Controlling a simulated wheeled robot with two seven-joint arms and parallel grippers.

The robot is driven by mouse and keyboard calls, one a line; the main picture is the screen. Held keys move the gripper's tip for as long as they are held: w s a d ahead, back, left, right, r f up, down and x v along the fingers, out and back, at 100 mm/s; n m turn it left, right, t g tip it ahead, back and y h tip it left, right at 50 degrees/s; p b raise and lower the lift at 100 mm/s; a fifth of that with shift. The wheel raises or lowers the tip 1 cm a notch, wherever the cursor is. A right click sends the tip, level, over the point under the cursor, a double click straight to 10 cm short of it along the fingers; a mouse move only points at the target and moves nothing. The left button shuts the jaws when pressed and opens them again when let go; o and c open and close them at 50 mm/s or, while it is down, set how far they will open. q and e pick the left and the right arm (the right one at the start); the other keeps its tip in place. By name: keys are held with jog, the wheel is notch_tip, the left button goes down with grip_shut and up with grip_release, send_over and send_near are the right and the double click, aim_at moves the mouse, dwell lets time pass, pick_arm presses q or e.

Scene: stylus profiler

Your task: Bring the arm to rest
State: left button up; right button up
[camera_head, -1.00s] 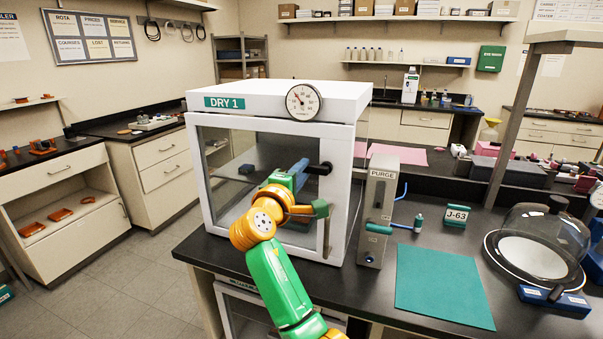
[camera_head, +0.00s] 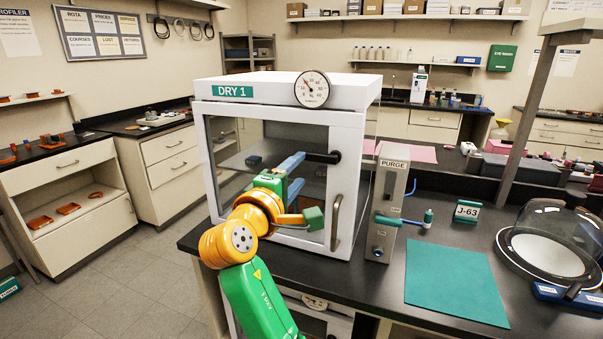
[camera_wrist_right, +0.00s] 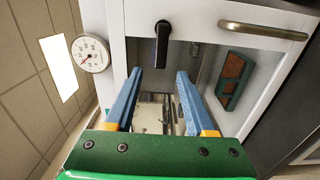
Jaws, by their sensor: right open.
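My right arm, green and orange, reaches up from the bottom of the head view. My right gripper (camera_head: 297,170) is in front of the glass door of the white DRY 1 cabinet (camera_head: 265,95), near the black latch (camera_head: 322,157). In the right wrist view its two blue fingers (camera_wrist_right: 157,88) stand apart with nothing between them. The black latch (camera_wrist_right: 162,42) lies beyond the fingertips there, apart from them as far as I can tell. The door looks closed, with its metal handle (camera_head: 336,222) at right. My left gripper is not in view.
A dial gauge (camera_head: 312,90) sits on the cabinet's top front edge. Right of the cabinet stand the PURGE unit (camera_head: 387,200), a green mat (camera_head: 457,285), the J-63 tag (camera_head: 467,211) and a glass dome (camera_head: 555,235) on the dark bench. The floor (camera_head: 130,275) at left is clear.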

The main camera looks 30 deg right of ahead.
jog(key=shift+d, duration=0.15)
jog(key=s+f+m+g+y, duration=0.1)
jog(key=s+f+y, duration=0.2)
jog(key=f, duration=1)
jog(key=s+f+m+g+y, duration=0.1)
jog(key=s+f+g+y, duration=0.2)
jog(key=f, duration=0.9)
jog(key=s+a+f+m+g+y, duration=0.2)
jog(key=s+a+f+y, duration=0.2)
jog(key=s+f, duration=0.55)
jog(key=s+a+f+m+g+y, duration=0.25)
jog(key=s+f+y, duration=0.2)
jog(key=s, duration=0.95)
notch_tip(320, 180, down, 10)
jog(key=a, duration=0.1)
jog(key=s+d+f+g, duration=0.2)
jog(key=s+f, duration=1.1)
jog(key=f, duration=0.4)
jog(key=shift+s+d+f+n+h, duration=0.2)
jog(key=shift+s+n+h, duration=0.1)
jog(key=shift+n+h, duration=0.15)
